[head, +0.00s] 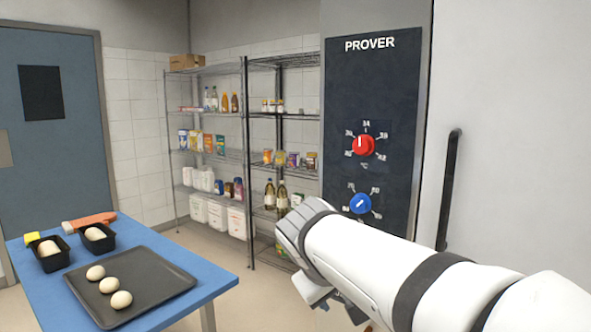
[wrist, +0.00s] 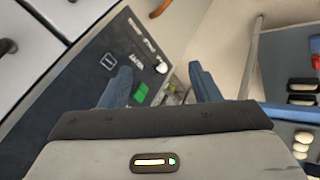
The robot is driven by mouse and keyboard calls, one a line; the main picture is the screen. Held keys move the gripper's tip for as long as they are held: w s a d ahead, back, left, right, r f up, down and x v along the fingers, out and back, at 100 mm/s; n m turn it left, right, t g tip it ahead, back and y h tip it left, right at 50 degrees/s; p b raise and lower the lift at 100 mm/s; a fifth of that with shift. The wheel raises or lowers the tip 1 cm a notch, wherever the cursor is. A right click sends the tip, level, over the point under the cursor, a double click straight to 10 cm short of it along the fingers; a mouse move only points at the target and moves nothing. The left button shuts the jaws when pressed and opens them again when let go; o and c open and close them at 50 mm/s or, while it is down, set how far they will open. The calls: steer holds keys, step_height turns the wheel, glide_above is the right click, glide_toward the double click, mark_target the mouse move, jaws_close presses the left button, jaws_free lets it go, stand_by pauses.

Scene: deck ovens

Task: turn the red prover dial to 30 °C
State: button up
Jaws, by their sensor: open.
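The red dial (head: 364,145) is on the dark prover panel (head: 350,90), with small white numbers around it. Its white mark points up and slightly left. The numbers are too small to read surely, so I cannot tell the exact setting. My gripper shows in the wrist view (wrist: 162,85) with its two blue fingers apart, open and empty. In the head view the white end of my arm is below and left of the dials, apart from both. Its fingers are hidden there.
A blue dial (head: 360,204) is below the red one, close above my arm. A dark vertical handle (head: 448,190) is at the right. Wire shelves (head: 247,160) with goods stand behind. A blue table (head: 215,285) holds a dark tray (head: 160,285) with dough balls.

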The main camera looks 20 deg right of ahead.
steer(key=w+d+r+t+h+b, duration=0.3)
steer(key=w+r+h+b, duration=0.1)
steer(key=w+r, duration=0.35)
steer(key=t+h+b, duration=0.2)
steer(key=h+b, duration=0.2)
steer(key=h, duration=0.1)
glide_toward(360, 147)
steer(key=d, duration=0.1)
steer(key=shift+m, duration=0.3)
steer(key=x, duration=0.4)
steer(key=p+x, duration=0.1)
steer(key=x, duration=0.2)
steer(key=shift+w+d, duration=0.1)
steer(key=shift+w, duration=0.4)
steer(key=shift+c, duration=0.4)
steer(key=c, duration=0.9)
